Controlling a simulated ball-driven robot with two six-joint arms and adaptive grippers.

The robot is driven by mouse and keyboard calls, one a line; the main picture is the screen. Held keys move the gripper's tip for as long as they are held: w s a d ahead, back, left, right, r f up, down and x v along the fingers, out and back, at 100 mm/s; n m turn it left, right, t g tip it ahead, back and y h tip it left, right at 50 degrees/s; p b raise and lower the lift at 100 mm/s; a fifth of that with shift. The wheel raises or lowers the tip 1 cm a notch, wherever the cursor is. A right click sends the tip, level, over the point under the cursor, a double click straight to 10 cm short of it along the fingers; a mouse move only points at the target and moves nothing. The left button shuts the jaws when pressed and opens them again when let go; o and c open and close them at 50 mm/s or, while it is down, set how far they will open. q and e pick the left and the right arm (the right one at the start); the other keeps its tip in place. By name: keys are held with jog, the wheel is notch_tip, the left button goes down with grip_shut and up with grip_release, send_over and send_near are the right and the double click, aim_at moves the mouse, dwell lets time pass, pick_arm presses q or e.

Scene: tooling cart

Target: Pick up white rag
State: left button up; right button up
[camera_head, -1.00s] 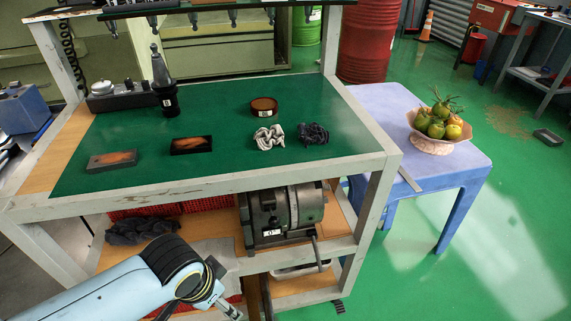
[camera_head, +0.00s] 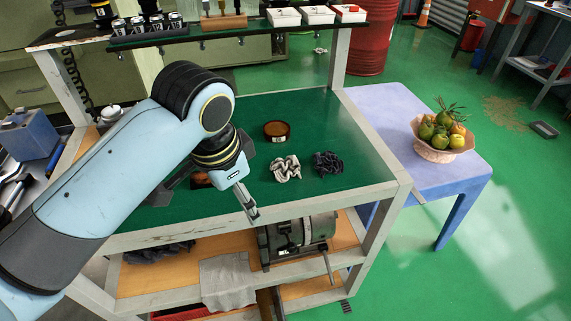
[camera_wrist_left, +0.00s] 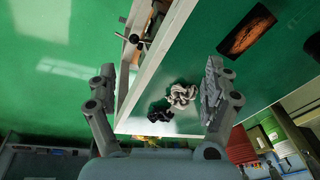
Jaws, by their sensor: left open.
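The white rag (camera_head: 285,168) lies crumpled on the green top of the tooling cart. It also shows in the left wrist view (camera_wrist_left: 182,95), between my finger lines and nearer the right finger. My left gripper (camera_head: 249,203) hangs above the cart's front edge, left of and nearer than the rag, apart from it. In the left wrist view the left gripper (camera_wrist_left: 160,82) has its fingers spread wide with nothing between them. My right gripper is in neither view.
A dark rag (camera_head: 327,163) lies just right of the white one. A round brown dish (camera_head: 277,131) stands behind them. A raised shelf (camera_head: 190,37) crosses the back. A fruit bowl (camera_head: 437,150) stands on the purple table (camera_head: 380,108) at right.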

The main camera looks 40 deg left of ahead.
pick_arm(q)
jog(key=w+a+m+g, duration=0.1)
jog(key=w+m, duration=0.1)
jog(key=w, duration=0.7)
jog(key=m+g, duration=0.1)
jog(key=m, duration=0.1)
send_near(286, 163)
jog(key=shift+s+a+h, duration=0.2)
jog(key=shift+a+h, duration=0.2)
jog(key=shift+a, duration=0.1)
jog(key=f, duration=1)
jog(key=shift+w+d+f, duration=0.1)
jog(key=shift+w+f, duration=0.05)
jog(key=shift+w, duration=0.1)
jog(key=shift+c, duration=0.4)
jog(key=c, duration=1.2)
